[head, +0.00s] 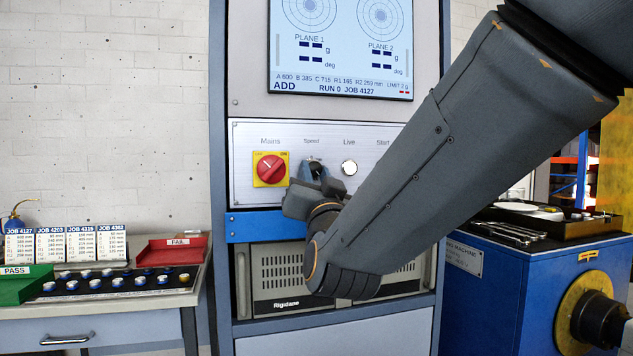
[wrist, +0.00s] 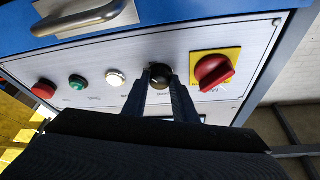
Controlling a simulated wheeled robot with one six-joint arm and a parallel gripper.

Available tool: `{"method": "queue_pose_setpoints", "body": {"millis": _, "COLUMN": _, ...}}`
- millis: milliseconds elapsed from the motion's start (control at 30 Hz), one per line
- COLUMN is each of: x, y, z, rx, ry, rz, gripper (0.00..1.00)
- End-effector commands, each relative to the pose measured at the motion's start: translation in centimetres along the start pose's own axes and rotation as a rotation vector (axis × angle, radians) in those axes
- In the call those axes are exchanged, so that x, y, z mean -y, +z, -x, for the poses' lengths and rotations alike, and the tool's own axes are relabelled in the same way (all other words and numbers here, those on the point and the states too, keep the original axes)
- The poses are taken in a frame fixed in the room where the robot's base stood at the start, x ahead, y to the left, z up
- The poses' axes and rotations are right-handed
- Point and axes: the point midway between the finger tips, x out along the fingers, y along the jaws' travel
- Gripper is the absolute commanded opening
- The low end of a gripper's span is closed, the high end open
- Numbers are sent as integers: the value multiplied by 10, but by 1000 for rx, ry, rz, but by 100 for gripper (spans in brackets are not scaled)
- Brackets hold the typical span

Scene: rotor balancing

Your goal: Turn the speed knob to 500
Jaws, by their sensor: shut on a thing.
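The speed knob (wrist: 160,72) is a small black knob on the silver control panel, between the red mains switch and the white Live button. In the head view the knob (head: 313,168) is partly hidden by my gripper (head: 314,178), and I cannot read its setting. In the wrist view my gripper (wrist: 160,88) has a finger on each side of the knob and is shut on it. The panel (head: 385,140) is labelled Mains, Speed, Live and Start; my arm covers its right part.
The red mains switch (head: 269,168) on its yellow plate is close left of the knob. The Live button (head: 349,167) is close right. The screen (head: 345,45) above reads RUN 0 JOB 4127. A table (head: 160,300) with trays stands left, a blue machine (head: 500,285) right.

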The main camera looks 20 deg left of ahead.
Motion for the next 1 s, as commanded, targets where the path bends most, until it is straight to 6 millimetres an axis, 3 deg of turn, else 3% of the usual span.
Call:
{"method": "queue_pose_setpoints", "body": {"millis": 400, "x": 3, "y": 2, "z": 1, "rx": 6, "ry": 101, "rz": -244, "gripper": 3}}
{"method": "queue_pose_setpoints", "body": {"millis": 1000, "x": 4, "y": 2, "z": 1, "rx": 7, "ry": 130, "rz": -311, "gripper": 3}}
